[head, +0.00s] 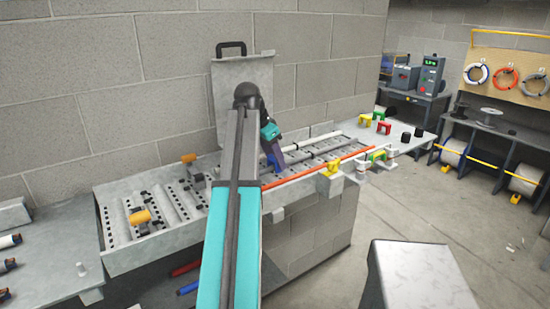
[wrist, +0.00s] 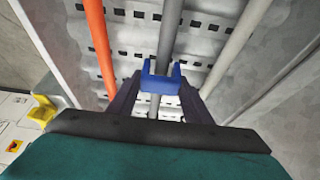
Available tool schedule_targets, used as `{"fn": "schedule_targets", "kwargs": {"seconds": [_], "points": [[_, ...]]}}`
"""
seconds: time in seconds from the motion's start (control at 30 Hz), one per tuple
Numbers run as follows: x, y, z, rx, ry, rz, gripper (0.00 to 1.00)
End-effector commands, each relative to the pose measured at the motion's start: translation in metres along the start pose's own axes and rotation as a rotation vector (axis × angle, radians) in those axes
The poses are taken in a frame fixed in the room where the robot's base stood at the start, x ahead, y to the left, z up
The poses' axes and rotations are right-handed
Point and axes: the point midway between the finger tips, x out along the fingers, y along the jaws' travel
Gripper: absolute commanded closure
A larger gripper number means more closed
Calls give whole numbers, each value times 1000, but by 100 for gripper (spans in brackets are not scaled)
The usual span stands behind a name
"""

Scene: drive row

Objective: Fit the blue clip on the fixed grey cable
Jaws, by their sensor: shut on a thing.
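My gripper (wrist: 158,92) is shut on the blue clip (wrist: 160,82), which sits between its dark purple fingers. In the wrist view the clip's open side faces up the picture, with two short prongs. The grey cable (wrist: 171,35) runs behind the clip, lined up with the gap between the prongs, and shows again below it. I cannot tell whether clip and cable touch. In the head view my gripper (head: 276,154) is low over the perforated tray, and the clip (head: 271,159) is partly hidden by it. The grey cable (head: 325,147) runs right from there.
An orange cable (wrist: 99,45) runs left of the grey one, and a paler grey rod (wrist: 232,45) runs right. A yellow clip (head: 333,168) sits near the tray's front edge. A metal panel (head: 243,90) stands behind.

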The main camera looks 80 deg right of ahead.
Motion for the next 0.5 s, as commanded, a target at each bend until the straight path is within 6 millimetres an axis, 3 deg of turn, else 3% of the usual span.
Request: {"fn": "schedule_targets", "kwargs": {"seconds": [0.27, 0.3, 0.4, 0.5], "points": [[3, 0, 2, -1, 0, 0, 76], [3, 0, 2, -1, 0, 0, 50], [3, 0, 2, -1, 0, 0, 36], [2, 0, 2, -1, 0, 0, 36]]}}
